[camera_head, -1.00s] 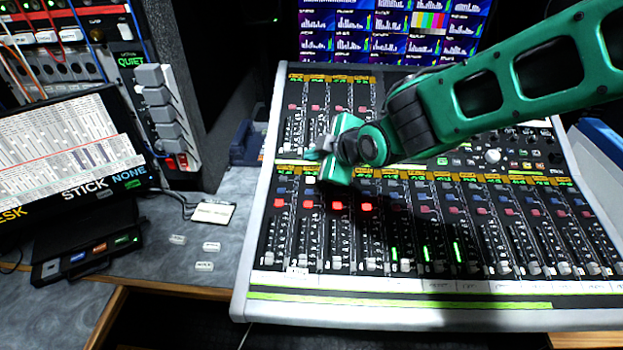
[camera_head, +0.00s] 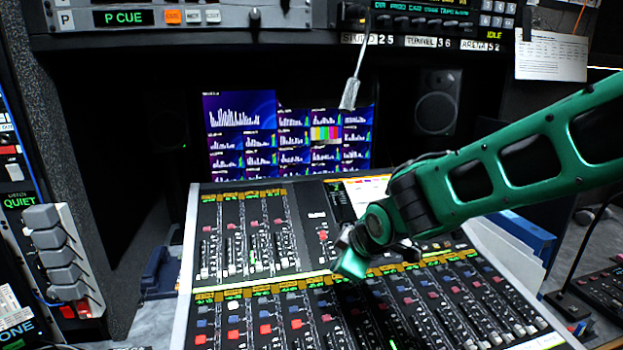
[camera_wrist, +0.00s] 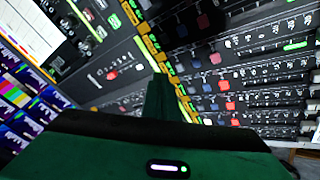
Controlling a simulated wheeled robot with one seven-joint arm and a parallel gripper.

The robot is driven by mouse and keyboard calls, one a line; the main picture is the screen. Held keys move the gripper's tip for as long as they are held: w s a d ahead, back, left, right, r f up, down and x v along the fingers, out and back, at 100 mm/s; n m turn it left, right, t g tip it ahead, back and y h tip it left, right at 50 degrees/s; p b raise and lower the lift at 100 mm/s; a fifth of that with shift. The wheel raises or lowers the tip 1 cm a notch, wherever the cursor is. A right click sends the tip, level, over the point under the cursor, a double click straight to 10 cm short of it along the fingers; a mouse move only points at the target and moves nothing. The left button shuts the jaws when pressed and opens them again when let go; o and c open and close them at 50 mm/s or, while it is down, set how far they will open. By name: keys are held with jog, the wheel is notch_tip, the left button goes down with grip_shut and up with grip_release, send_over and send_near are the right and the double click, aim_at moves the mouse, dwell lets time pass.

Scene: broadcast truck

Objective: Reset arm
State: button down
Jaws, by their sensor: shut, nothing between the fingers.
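My green arm reaches in from the right in the head view, and my gripper (camera_head: 350,256) is over the middle of the mixing console (camera_head: 318,236). The gripper is shut and holds nothing. In the wrist view the shut green fingers (camera_wrist: 158,98) point at the console face, close to the yellow label strip between its upper and lower panels. I cannot tell whether the fingertips touch the console.
A screen wall (camera_head: 290,132) stands behind the console, with a rack unit (camera_head: 190,17) above. A small cable end (camera_head: 350,95) hangs in front. Grey paddle switches (camera_head: 55,255) are at left. A blue binder (camera_head: 515,235) and a speaker (camera_head: 437,102) are at right.

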jog(key=s+d+m+g+h, duration=0.1)
jog(key=s+d+m, duration=0.25)
jog(key=d, duration=0.55)
jog(key=s+d+r+m+g+h, duration=0.1)
jog(key=s+d+m+h, duration=0.2)
jog(key=d, duration=0.5)
jog(key=s+d+m+g, duration=0.1)
jog(key=s+d+m, duration=0.25)
jog(key=d, duration=0.55)
jog(key=s+d+m+g, duration=0.1)
jog(key=s+d+m, duration=0.2)
jog(key=s, duration=0.4)
jog(key=s+d+m+g, duration=0.1)
jog(key=s+d+m, duration=0.2)
jog(key=s, duration=0.4)
jog(key=s+d+m+g+y, duration=0.1)
jog(key=s+d+m, duration=0.2)
jog(key=s, duration=0.4)
jog(key=shift+m+g, duration=0.4)
jog(key=shift+w+f, duration=0.25)
jog(key=shift+w, duration=0.35)
